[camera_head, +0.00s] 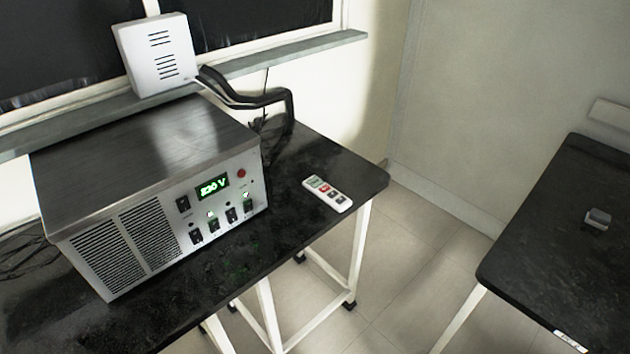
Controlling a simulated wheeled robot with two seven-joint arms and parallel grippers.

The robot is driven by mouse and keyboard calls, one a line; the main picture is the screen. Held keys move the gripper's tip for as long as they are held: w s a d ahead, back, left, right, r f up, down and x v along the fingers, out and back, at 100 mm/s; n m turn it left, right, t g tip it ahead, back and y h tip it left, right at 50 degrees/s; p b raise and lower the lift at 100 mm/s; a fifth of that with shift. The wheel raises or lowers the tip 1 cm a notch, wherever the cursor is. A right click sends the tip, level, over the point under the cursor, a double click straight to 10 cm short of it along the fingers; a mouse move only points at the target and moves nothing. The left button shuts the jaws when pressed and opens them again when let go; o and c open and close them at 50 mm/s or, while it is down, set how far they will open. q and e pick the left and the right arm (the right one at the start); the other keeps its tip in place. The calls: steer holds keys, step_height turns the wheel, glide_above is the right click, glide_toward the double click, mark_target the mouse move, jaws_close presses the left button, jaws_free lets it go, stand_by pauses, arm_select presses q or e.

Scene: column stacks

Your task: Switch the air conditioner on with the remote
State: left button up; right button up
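A white remote (327,193) with a small screen, a red button and grey buttons lies flat near the right end of the black table (300,240). Nothing is touching it. I cannot make out an air conditioner for sure. A white slotted box (157,54) stands by the window, and I cannot tell what it is. Neither of my grippers is in view.
A large metal power unit (150,190) with a lit green display, switches and vents fills the table's left part. A black curved tube (245,97) rises behind it. A second black table (570,240) with a small grey object (598,219) stands right, across a floor gap.

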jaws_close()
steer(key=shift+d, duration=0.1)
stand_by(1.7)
